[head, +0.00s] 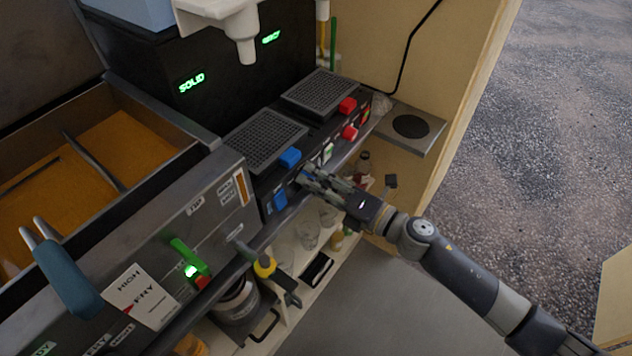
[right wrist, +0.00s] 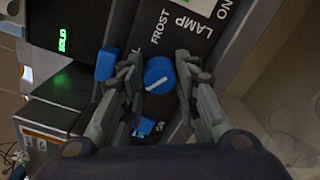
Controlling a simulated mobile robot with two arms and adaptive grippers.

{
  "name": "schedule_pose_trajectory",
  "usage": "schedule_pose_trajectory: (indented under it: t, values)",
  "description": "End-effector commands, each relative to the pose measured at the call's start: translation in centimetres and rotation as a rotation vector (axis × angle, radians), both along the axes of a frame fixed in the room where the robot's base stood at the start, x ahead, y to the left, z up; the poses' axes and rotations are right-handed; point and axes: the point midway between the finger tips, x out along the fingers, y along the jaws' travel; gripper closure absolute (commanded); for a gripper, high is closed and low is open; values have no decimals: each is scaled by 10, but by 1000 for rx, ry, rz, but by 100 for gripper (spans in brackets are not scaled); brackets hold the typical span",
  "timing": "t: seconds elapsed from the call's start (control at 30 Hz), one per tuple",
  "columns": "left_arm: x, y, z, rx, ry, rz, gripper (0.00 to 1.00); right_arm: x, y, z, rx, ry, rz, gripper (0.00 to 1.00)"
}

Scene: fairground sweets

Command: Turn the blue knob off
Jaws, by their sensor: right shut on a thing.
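The blue knob (right wrist: 158,72) is round with a white pointer line and sits on the dark front panel, near the printed words FROST, LAMP and ON in the right wrist view. My right gripper (right wrist: 158,64) has one finger on each side of the knob and is shut on it. In the head view, my right gripper (head: 308,179) reaches the panel from the right, and its fingers hide most of the knob. My left gripper is not in view.
A blue block (head: 290,158) and a blue switch (head: 279,200) are close to my right fingers. Red buttons (head: 348,105) sit farther along the panel. Below is a shelf with glasses and a black-handled pot (head: 240,300). An open fryer (head: 110,150) stands at left.

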Motion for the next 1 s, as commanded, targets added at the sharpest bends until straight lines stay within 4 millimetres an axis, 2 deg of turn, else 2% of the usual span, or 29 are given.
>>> schedule_pose_trajectory:
  t: [0.3,0.73,0.77,0.83,1.0]
  values:
    - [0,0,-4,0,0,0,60,0,0,-1,-48,-64,0,95]
    - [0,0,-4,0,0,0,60,0,0,0,-53,-70,-1,95]
    - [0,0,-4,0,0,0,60,0,0,0,-53,-70,-1,66]
    - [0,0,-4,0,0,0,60,0,0,0,-52,-70,0,51]
    - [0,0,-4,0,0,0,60,0,0,-1,-52,-69,-1,50]
